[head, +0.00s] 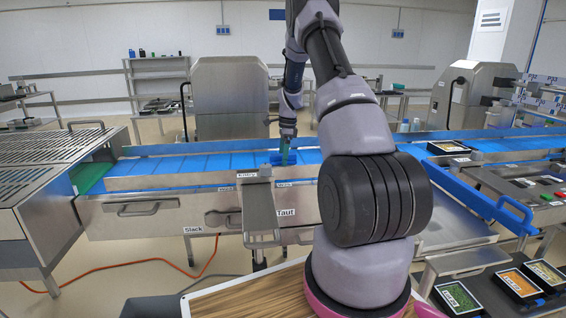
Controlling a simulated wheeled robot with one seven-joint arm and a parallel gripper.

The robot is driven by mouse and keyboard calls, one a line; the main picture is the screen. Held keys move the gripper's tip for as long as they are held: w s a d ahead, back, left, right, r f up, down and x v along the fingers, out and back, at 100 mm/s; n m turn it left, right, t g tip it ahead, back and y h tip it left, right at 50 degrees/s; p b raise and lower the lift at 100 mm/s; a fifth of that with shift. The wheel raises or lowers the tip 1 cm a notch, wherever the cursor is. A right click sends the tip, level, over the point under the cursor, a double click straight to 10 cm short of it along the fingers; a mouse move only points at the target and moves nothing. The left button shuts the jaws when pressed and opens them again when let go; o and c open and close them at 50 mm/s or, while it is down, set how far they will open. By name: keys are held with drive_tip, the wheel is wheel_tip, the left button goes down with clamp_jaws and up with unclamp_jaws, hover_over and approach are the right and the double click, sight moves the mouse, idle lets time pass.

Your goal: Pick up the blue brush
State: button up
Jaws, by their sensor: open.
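My gripper (287,136) points down over the blue conveyor belt (205,163), near the middle of the head view. It is small here, and the gap between its fingers is hard to make out. Just below it a teal upright piece (284,150) rises from a darker blue block (277,159) on the belt; these look like the handle and head of the blue brush. The fingertips are close to the top of the handle. I cannot tell whether they touch it or stand around it.
A metal rail runs along the belt's near side. A narrow metal post labelled "Entry" (256,205) stands in front. Food trays (458,297) lie at the lower right, and another tray (448,147) is on the belt to the right. A wooden board (250,298) lies nearest me.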

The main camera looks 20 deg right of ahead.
clamp_jaws()
wheel_tip(320, 180, up, 10)
drive_tip(key=shift+r, duration=0.1)
drive_tip(key=c, duration=0.8)
unclamp_jaws()
drive_tip(key=c, duration=0.5)
drive_tip(key=shift+s, duration=0.1)
